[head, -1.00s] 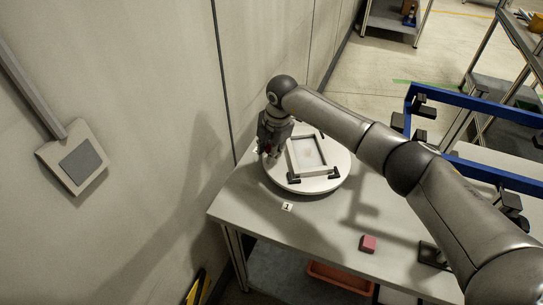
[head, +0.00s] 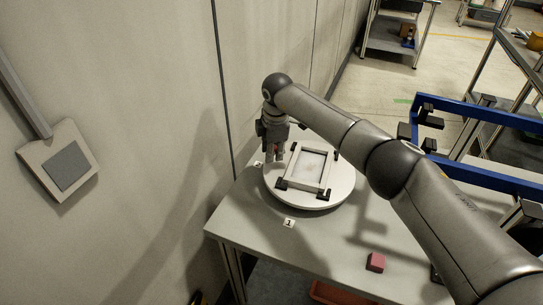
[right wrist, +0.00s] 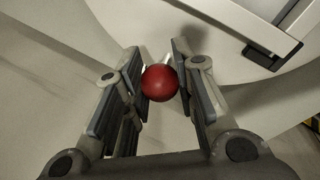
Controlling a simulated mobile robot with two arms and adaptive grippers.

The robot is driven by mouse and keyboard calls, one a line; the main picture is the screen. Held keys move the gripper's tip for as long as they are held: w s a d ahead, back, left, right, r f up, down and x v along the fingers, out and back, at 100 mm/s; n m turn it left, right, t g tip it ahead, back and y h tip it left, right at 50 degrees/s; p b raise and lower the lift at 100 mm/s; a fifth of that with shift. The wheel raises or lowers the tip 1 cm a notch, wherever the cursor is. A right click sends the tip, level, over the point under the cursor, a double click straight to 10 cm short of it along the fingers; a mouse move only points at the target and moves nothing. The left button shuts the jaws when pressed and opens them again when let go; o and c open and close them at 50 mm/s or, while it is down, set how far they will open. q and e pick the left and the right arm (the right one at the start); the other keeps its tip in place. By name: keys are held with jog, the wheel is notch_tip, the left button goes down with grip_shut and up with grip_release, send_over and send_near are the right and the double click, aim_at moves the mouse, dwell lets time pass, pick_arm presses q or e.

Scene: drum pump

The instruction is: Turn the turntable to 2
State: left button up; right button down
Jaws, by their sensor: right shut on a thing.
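The turntable (head: 332,197) is a white round disc on the grey table, in the head view. A light rectangular frame (head: 303,186) with black corner clamps lies on it, turned at an angle. My right gripper (head: 275,158) reaches down at the disc's left edge. In the right wrist view, its fingers (right wrist: 159,84) are shut on a red ball knob (right wrist: 160,82) beside the disc's rim. A "1" label (head: 289,223) lies on the table in front of the disc. A second small label (head: 257,164) sits left of the disc; I cannot read it. My left gripper is out of view.
A pink block (head: 376,262) lies on the table's front part. A blue frame (head: 470,172) with black clamps stands at the right. The wall (head: 130,130) runs close along the table's left side. The table between the disc and the pink block is clear.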

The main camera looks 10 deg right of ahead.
jog(key=shift+w+d+m+b, duration=0.15)
jog(key=shift+w+m+b, duration=0.15)
jog(key=shift+w, duration=0.15)
dwell(0.4)
jog(key=c, duration=1.1)
grip_release()
jog(key=shift+c, duration=0.2)
jog(key=shift+r, duration=0.1)
notch_tip(320, 180, up, 12)
jog(key=s, duration=0.2)
jog(key=shift+s+f, duration=0.2)
jog(key=shift+d, duration=0.1)
